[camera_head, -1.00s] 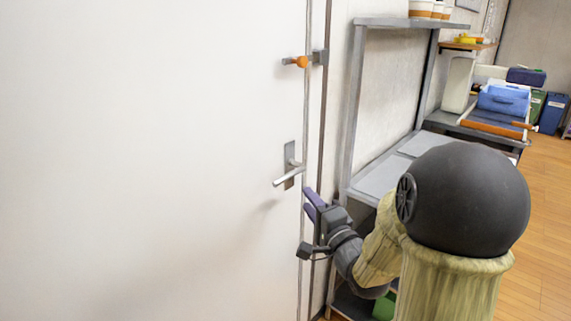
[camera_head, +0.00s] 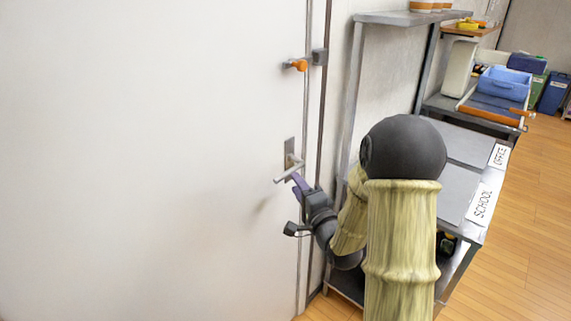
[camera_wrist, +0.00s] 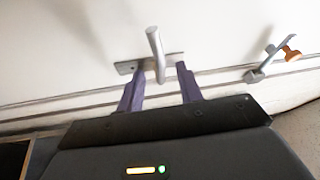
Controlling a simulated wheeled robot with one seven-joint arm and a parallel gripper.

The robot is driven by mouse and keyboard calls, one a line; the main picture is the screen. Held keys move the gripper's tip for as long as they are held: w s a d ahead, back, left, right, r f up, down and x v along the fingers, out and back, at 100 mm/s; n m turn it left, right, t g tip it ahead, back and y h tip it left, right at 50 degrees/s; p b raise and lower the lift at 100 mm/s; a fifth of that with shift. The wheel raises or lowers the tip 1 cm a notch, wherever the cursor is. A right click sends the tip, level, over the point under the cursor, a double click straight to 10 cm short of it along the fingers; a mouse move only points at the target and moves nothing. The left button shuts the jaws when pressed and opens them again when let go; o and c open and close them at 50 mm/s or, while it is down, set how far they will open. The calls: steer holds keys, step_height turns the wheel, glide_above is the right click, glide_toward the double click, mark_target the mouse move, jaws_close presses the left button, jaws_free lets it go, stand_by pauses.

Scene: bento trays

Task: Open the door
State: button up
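The white door (camera_head: 150,160) fills the left of the head view and looks closed against its frame. Its silver lever handle (camera_head: 288,171) sits on a grey plate near the right edge and points left. My gripper (camera_head: 298,181) is at the handle, just below its pivot end. In the wrist view, the two purple fingers of my gripper (camera_wrist: 160,70) are spread apart. The lever handle (camera_wrist: 155,45) shows between and beyond them, with no clear contact. The handle's plate (camera_wrist: 128,67) is partly hidden behind the fingers.
An orange-knobbed latch (camera_head: 300,65) is on the door edge above the handle; it also shows in the wrist view (camera_wrist: 291,53). A grey metal shelf (camera_head: 455,200) with "OFFICE" and "SCHOOL" labels stands close on the right. Wooden floor (camera_head: 530,230) is clear at far right.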

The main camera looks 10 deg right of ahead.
mark_target(286, 169)
steer(key=p+x, duration=0.1)
steer(key=x, duration=0.7)
steer(key=shift+w, duration=0.15)
jaws_close()
